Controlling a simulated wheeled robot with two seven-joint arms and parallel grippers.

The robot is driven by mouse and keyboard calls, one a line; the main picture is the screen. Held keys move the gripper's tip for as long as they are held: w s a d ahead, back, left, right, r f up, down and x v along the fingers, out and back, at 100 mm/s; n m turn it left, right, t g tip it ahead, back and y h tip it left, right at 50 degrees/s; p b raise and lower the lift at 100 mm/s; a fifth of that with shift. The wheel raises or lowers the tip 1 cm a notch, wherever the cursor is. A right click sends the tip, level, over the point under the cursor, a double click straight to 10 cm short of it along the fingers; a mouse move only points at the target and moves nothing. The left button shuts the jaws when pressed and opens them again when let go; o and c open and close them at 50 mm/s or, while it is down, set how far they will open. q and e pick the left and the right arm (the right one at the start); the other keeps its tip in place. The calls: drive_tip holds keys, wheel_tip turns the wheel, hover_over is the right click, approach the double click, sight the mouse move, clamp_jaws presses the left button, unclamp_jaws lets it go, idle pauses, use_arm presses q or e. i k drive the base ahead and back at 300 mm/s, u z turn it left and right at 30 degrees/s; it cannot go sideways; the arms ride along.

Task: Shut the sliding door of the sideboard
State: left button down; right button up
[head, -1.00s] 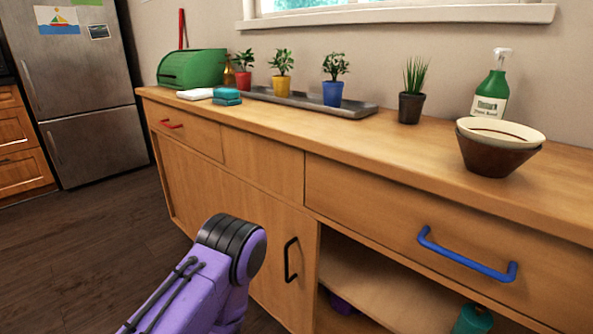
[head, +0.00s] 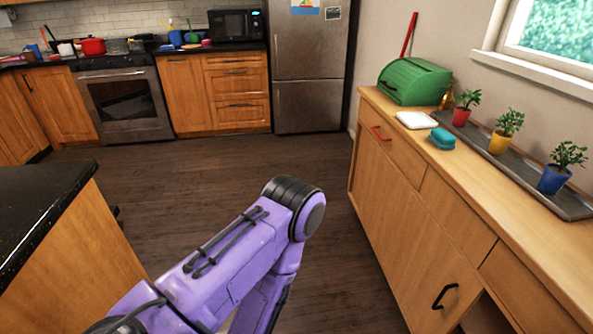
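The wooden sideboard (head: 400,225) runs along the right side of the head view. Its sliding door (head: 430,275) has a black handle (head: 445,296) near the lower right. A dark open section (head: 487,318) shows just right of the door, mostly cut off by the frame's bottom edge. My purple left arm reaches in from the bottom left and stands over the floor, left of the sideboard and apart from it. Its gripper is hidden. My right gripper is out of the frame.
A black-topped counter (head: 40,200) stands close on the left. Wood floor (head: 200,170) lies open between it and the sideboard. A fridge (head: 310,75) and stove (head: 125,100) stand at the back.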

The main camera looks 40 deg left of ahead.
sight(435, 288)
drive_tip(key=u, duration=1.35)
drive_tip(key=i, duration=3.55)
drive_tip(key=z, duration=2.8)
